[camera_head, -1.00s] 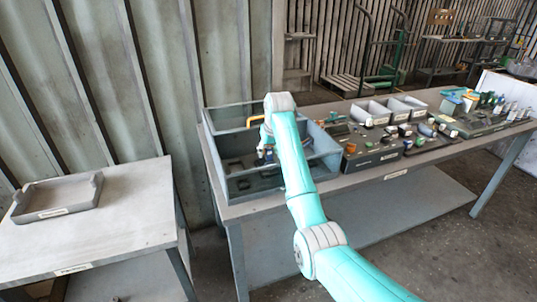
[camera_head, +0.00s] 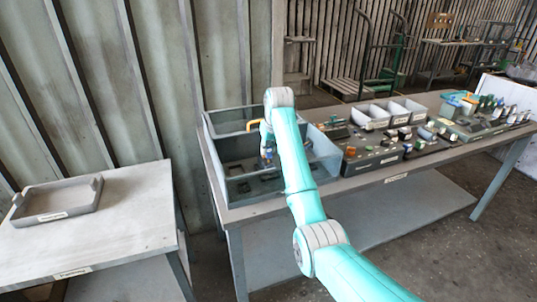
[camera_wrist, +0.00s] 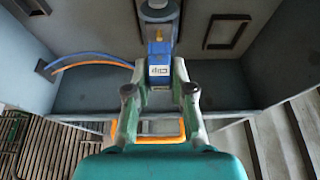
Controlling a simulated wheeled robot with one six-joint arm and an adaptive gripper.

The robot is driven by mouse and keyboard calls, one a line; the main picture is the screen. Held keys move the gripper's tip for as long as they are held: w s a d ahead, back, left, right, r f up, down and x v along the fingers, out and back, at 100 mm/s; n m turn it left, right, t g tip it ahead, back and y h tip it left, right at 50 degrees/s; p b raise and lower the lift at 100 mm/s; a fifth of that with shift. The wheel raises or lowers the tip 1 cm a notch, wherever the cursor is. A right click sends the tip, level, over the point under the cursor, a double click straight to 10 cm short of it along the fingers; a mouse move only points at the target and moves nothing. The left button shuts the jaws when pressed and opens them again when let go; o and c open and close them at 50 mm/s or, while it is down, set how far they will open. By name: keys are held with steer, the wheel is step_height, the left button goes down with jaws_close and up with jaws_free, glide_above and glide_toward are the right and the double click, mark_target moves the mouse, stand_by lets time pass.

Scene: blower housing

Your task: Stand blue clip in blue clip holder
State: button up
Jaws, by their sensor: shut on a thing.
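My gripper (camera_wrist: 160,78) is shut on the blue clip (camera_wrist: 159,72), a blue piece with a small white label between the fingers in the wrist view. A grey and blue rounded part (camera_wrist: 158,12) shows beyond the clip; I cannot tell whether they touch. In the head view my gripper (camera_head: 266,152) reaches down inside the grey open-topped housing (camera_head: 222,209), and the clip there is too small to make out clearly. I cannot pick out the blue clip holder with certainty.
The housing has walls and a crossbar around my gripper. A dark rectangular outline (camera_wrist: 227,33) and curved blue and orange strips (camera_wrist: 90,60) show inside it. Part trays (camera_head: 375,160) crowd the bench to the right. An empty grey tray (camera_head: 58,213) sits on the left table.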

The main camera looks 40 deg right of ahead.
mark_target(270, 146)
step_height(270, 146, up, 6)
steer(key=shift+r, duration=0.1)
steer(key=shift+s+d+r, duration=0.1)
steer(key=shift+d+r, duration=0.05)
steer(key=shift+d, duration=0.05)
steer(key=shift+s+d+f, duration=1.3)
steer(key=shift+d+f, duration=0.15)
steer(key=shift+f, duration=0.65)
steer(key=shift+s+d+f, duration=1.35)
steer(key=shift+d+f, duration=0.15)
steer(key=shift+f, duration=0.6)
steer(key=shift+s+d+f, duration=1.3)
steer(key=shift+d+f, duration=0.15)
steer(key=shift+f, duration=0.65)
steer(key=shift+f, duration=1.25)
steer(key=o, duration=0.9)
steer(key=shift+o, duration=0.2)
